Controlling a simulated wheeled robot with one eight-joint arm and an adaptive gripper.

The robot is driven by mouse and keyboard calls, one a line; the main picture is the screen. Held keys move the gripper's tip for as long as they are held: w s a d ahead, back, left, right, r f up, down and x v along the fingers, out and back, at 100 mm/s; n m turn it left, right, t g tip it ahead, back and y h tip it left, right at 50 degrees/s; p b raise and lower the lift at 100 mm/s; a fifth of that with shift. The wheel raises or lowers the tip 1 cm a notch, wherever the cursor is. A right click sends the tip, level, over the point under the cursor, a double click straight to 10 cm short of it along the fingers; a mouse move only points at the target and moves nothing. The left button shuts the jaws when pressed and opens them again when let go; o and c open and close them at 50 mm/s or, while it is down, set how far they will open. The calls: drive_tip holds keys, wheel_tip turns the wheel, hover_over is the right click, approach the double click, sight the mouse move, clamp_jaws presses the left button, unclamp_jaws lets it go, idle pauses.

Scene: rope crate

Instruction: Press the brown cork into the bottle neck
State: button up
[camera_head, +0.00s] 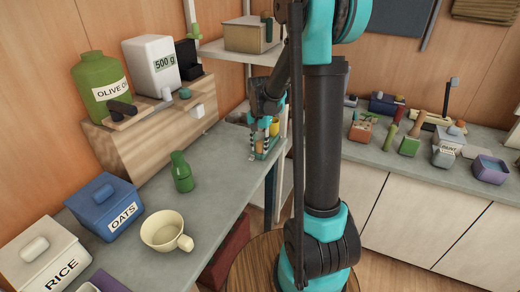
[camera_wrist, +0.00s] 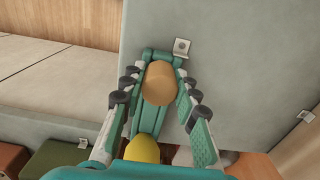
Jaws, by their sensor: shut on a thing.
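The brown cork (camera_wrist: 159,84) sits between the fingertips of my gripper (camera_wrist: 160,88) in the wrist view, and the fingers are shut on it. In the head view my gripper (camera_head: 262,140) is low over the far end of the counter, and the cork cannot be made out there. A teal holder (camera_wrist: 152,118) lies under the cork; I cannot tell whether the cork still touches it. The green bottle (camera_head: 182,174) stands upright on the counter, to the left of my gripper and apart from it. The bottle is not seen in the wrist view.
A yellow piece (camera_wrist: 143,149) is beside the holder. A cream mug (camera_head: 163,232), a blue oats box (camera_head: 104,206) and a rice box (camera_head: 40,256) stand nearer on the counter (camera_head: 217,185). A wooden riser (camera_head: 150,130) stands behind the bottle. Counter between bottle and gripper is clear.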

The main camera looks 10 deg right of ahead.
sight(260, 142)
clamp_jaws()
drive_tip(key=shift+r, duration=1.1)
drive_tip(key=shift+r, duration=2.4)
drive_tip(key=shift+f, duration=0.1)
